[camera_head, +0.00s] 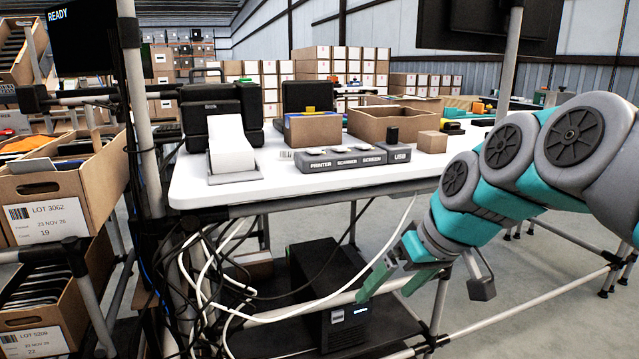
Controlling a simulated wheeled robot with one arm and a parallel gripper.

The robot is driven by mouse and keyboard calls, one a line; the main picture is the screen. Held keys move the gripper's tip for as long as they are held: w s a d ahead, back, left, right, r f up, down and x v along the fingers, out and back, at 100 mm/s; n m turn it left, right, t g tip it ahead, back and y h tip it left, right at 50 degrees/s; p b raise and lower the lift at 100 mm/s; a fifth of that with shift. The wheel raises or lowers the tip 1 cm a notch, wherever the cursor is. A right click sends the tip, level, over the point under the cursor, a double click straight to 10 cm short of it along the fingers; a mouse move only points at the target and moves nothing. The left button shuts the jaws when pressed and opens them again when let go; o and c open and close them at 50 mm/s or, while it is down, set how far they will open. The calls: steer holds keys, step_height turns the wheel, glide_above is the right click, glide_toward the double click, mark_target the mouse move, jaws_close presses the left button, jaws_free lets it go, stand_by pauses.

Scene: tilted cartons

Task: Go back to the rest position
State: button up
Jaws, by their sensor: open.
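My gripper (392,282) shows at the lower middle right, at the end of my grey and teal arm. Its two green fingers are apart, and nothing shows between them. It is in front of the white table's (270,184) front side and below the level of its top. The black computer box (345,322) on the low shelf is behind and to the left of the fingers. My arm comes in from the right edge and bends down to the gripper.
A label printer (228,140), an open carton (385,122), a small box (432,142) and a labelled switch strip (340,158) stand on the table. White and black cables (205,270) hang below it. Tilted cartons (60,205) stand at left. Grey floor shows at right.

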steer(key=s+d+f+m+g+h, duration=0.1)
steer(key=s+f+m+g+h, duration=0.1)
steer(key=s+f, duration=0.5)
steer(key=s+d+f+m+g+h+p, duration=0.1)
steer(key=s+f, duration=0.7)
steer(key=s, duration=0.8)
steer(key=shift+d+f+m+g+h, duration=0.2)
steer(key=shift+d+m+g+h, duration=0.3)
steer(key=shift+d+g, duration=0.45)
steer(key=shift+a, duration=0.15)
